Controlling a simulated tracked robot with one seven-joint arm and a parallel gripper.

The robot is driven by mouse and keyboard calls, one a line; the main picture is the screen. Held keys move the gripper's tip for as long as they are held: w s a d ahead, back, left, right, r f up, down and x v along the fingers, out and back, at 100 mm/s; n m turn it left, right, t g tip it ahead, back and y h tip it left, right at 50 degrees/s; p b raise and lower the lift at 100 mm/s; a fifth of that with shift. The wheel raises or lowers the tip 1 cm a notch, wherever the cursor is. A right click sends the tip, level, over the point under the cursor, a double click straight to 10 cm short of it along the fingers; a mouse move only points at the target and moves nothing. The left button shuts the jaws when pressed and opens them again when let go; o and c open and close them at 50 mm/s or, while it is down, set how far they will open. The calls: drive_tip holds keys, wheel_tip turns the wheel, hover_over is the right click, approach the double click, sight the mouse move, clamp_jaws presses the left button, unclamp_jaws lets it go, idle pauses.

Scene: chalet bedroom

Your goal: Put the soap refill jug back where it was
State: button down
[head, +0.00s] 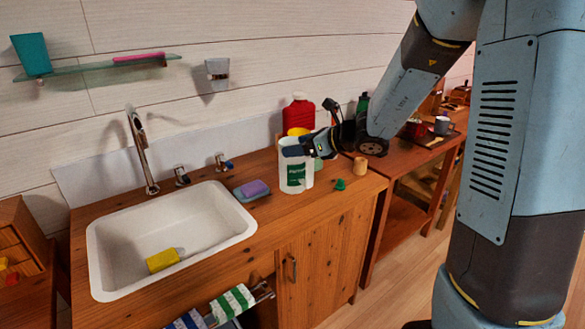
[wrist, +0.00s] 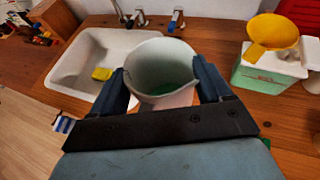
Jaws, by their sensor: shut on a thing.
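The soap refill jug (head: 294,172) is white with a green label and stands upright at the right part of the wooden counter. I cannot tell whether its base touches the wood. My gripper (head: 300,147) is shut on its upper part. In the wrist view, the jug (wrist: 160,62) is open-topped, with green inside, between the two fingers of my gripper (wrist: 162,84). A white and green container (wrist: 268,72) with a yellow funnel (wrist: 270,35) in its top stands to the right of the jug; in the head view it is mostly hidden behind the jug.
A purple sponge (head: 255,188) lies between sink and jug. A small green piece (head: 340,184) and a wooden cup (head: 360,166) stand right. A red bottle (head: 299,112) stands behind. The front counter strip is clear.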

drive_tip(key=w+f, duration=0.1)
drive_tip(key=f, duration=0.1)
drive_tip(key=w+a+f, duration=0.1)
drive_tip(key=w, duration=0.1)
drive_tip(key=w+a+f, duration=0.1)
drive_tip(key=f, duration=0.1)
drive_tip(key=shift+w+a+f, duration=0.1)
drive_tip(key=shift+w+f, duration=0.15)
drive_tip(key=shift+f, duration=0.1)
wheel_tip(320, 180, down, 3)
drive_tip(key=shift+w+a+f, duration=0.1)
drive_tip(key=shift+f, duration=0.1)
unclamp_jaws()
drive_tip(key=shift+f, duration=0.1)
